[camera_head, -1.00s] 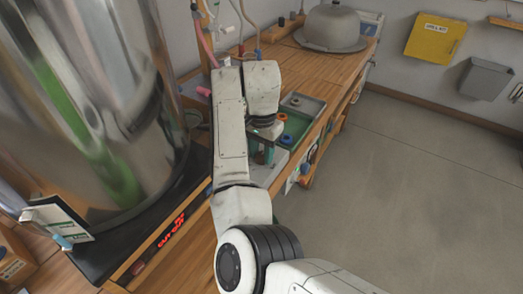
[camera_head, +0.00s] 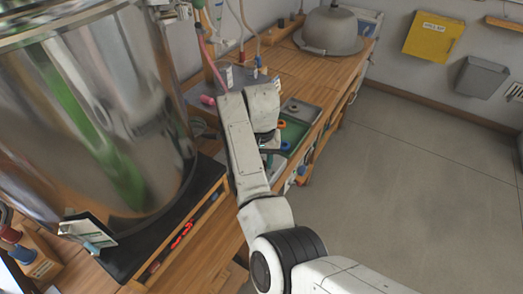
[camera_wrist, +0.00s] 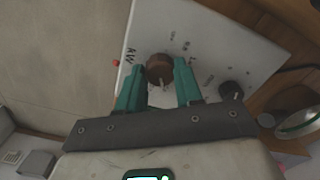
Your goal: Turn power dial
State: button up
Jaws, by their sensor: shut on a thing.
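In the wrist view, a round brown dial (camera_wrist: 159,66) sits on a pale panel (camera_wrist: 205,35) with a "kW" marking and small marks around it. My gripper (camera_wrist: 160,80) has its teal fingers on either side of the dial and is shut on it. A smaller black knob (camera_wrist: 231,90) is to the right on the same panel. In the head view, my arm hides the panel and the dial. Only a bit of teal near the arm's end shows there.
A large shiny metal vessel (camera_head: 100,110) stands at left on a dark base. A green-bottomed tray (camera_head: 292,130) lies on the wooden bench beyond my arm. A grey domed lid (camera_head: 330,28) is farther back. Open floor (camera_head: 420,180) lies at right.

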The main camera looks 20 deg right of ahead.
jog(key=n+p, duration=0.2)
jog(key=n, duration=0.1)
jog(key=n+p, duration=0.1)
jog(key=p, duration=0.1)
jog(key=shift+d+r+n, duration=0.1)
jog(key=shift+r+n, duration=0.15)
jog(key=shift+n, duration=0.05)
jog(key=n+p, duration=0.3)
jog(key=n, duration=0.1)
jog(key=n+p, duration=0.1)
jog(key=n, duration=0.4)
jog(key=shift+f, duration=0.1)
jog(key=shift+w+n+p, duration=0.1)
jog(key=shift+n+p, duration=0.6)
jog(key=shift+n, duration=1.2)
jog(key=o, duration=1)
jog(key=shift+f, duration=0.1)
jog(key=shift+o, duration=0.2)
notch_tip(320, 180, up, 11)
